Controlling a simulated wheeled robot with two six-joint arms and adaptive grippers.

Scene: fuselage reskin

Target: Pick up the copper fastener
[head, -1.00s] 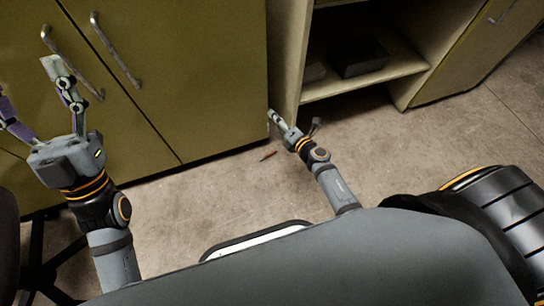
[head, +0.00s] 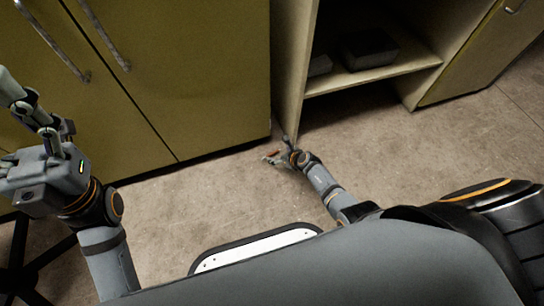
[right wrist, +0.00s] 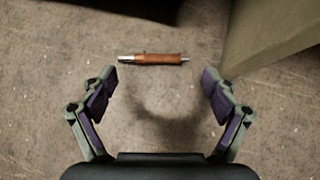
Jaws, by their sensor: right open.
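The copper fastener (right wrist: 158,59) lies on the floor in the right wrist view, a copper-coloured body with a silver tip pointing left. My right gripper (right wrist: 158,92) is open, with its two fingers spread wide. The fastener lies crosswise just beyond the fingertips and is not held. In the head view my right gripper (head: 274,156) is low over the floor beside the cabinet's bottom corner, and a small reddish bit shows at its fingers. My left gripper (head: 38,120) is at the left edge in front of the cabinet doors, partly cut off, its fingers apart.
A green cabinet (head: 180,75) with metal handles stands close to the right gripper. An open shelf (head: 370,78) with a dark box (head: 368,48) is to the right. In the right wrist view a cabinet edge (right wrist: 270,35) rises at upper right. The floor (head: 240,190) nearer me is clear.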

